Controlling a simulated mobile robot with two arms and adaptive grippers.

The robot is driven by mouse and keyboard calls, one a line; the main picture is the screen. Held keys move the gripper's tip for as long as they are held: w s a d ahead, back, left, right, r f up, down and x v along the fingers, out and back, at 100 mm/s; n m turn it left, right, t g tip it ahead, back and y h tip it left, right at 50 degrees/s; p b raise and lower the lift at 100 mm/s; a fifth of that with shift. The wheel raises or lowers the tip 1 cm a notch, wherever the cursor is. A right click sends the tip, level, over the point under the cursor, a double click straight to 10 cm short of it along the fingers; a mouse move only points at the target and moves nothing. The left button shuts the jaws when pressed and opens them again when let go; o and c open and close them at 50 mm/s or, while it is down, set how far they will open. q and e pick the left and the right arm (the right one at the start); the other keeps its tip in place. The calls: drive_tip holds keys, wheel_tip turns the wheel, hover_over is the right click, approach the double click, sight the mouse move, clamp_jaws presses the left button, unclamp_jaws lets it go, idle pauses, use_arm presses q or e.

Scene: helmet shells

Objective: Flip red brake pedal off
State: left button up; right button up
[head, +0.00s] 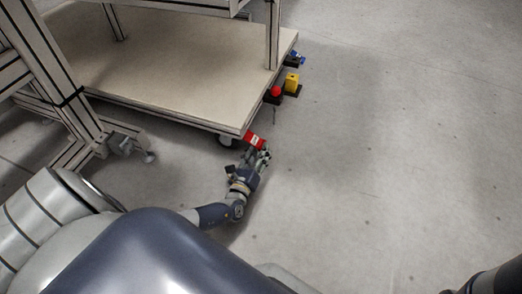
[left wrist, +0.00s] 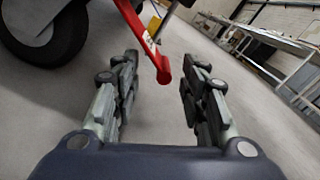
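The red brake pedal (head: 255,139) sticks out at the near right corner of the wheeled cart, beside a caster. In the left wrist view the red pedal (left wrist: 143,35) comes down from the top, and its end sits between and just beyond my open fingertips. My left gripper (head: 261,154) is at the pedal in the head view. In the left wrist view its two fingers (left wrist: 156,75) are spread apart with nothing held. I cannot tell whether a finger touches the pedal. My right gripper does not show.
The cart's wooden lower shelf (head: 165,60) lies behind the pedal. A dark caster wheel (left wrist: 45,30) stands left of the pedal. A red button (head: 275,91), a yellow block (head: 291,83) and a blue part (head: 297,58) sit along the cart's right edge. The floor at right is clear.

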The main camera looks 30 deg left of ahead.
use_arm(q)
drive_tip(key=shift+b+x, duration=0.4)
drive_tip(key=shift+x, duration=1.05)
clamp_jaws()
drive_tip(key=shift+s, duration=0.1)
